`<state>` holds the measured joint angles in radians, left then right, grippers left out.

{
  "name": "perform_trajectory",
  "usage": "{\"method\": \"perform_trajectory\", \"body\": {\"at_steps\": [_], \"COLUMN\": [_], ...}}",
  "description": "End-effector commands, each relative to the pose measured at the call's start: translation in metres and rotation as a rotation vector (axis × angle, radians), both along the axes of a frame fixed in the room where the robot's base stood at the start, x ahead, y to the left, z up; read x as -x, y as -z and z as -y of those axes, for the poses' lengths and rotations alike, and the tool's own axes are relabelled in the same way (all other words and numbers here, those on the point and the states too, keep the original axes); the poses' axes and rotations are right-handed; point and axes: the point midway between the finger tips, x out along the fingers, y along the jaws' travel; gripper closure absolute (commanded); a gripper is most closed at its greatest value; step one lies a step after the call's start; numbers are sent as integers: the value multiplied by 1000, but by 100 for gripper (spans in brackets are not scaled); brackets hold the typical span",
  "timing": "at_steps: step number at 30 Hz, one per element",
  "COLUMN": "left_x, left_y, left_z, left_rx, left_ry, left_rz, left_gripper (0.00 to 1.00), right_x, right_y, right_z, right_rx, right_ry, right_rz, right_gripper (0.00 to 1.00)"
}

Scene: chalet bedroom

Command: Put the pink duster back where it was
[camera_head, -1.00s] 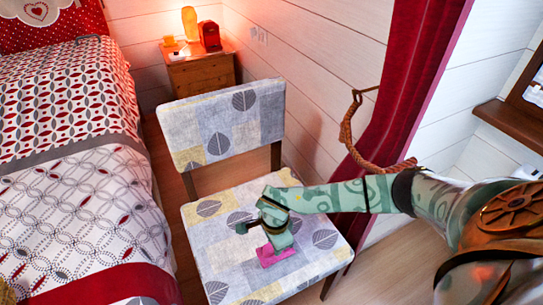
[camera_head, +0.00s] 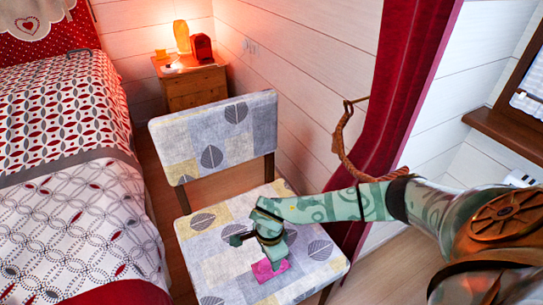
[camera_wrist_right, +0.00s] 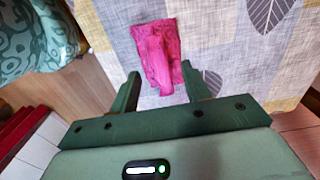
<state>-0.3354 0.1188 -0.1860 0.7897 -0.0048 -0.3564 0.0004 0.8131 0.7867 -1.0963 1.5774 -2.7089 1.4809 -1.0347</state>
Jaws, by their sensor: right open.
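The pink duster (camera_head: 266,271) lies on the seat of the patterned chair (camera_head: 215,277). It also shows in the right wrist view (camera_wrist_right: 157,55) as a crumpled pink cloth flat on the seat fabric. My right gripper (camera_head: 270,258) points down over the seat, right at the duster, and hides part of it in the head view. In the right wrist view its two fingers (camera_wrist_right: 160,88) are apart, with the near end of the duster between or just beyond their tips. Nothing is gripped. My left gripper is not in view.
The chair backrest (camera_head: 218,135) rises behind the seat. A bed (camera_head: 70,180) stands to the left. A wooden nightstand (camera_head: 196,88) with a lit lamp (camera_head: 181,36) is at the back. A red curtain (camera_head: 405,90) with a rope tieback (camera_head: 345,150) hangs on the right.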

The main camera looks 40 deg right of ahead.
Motion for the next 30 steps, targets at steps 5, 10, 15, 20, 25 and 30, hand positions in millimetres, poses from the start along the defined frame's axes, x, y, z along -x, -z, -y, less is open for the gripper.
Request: {"method": "perform_trajectory", "body": {"at_steps": [5, 10, 15, 20, 25, 30], "left_x": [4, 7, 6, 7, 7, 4], "left_y": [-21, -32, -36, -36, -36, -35], "left_z": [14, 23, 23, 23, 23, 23], "left_rx": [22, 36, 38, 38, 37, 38], "left_ry": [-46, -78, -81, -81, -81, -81], "left_rz": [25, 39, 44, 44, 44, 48], "left_gripper": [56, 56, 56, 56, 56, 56], "right_x": [-3, -2, -1, -1, 0, 16], "right_y": [-56, -86, -97, -97, -96, -71], "right_z": [0, 0, 0, 0, -1, -40], "right_rx": [0, -1, 0, -1, -5, -193], "right_ry": [-1, -1, -1, 0, 2, 137], "right_rz": [14, 10, 4, 1, 0, -79], "right_gripper": [53, 53, 53, 53, 53, 53]}}
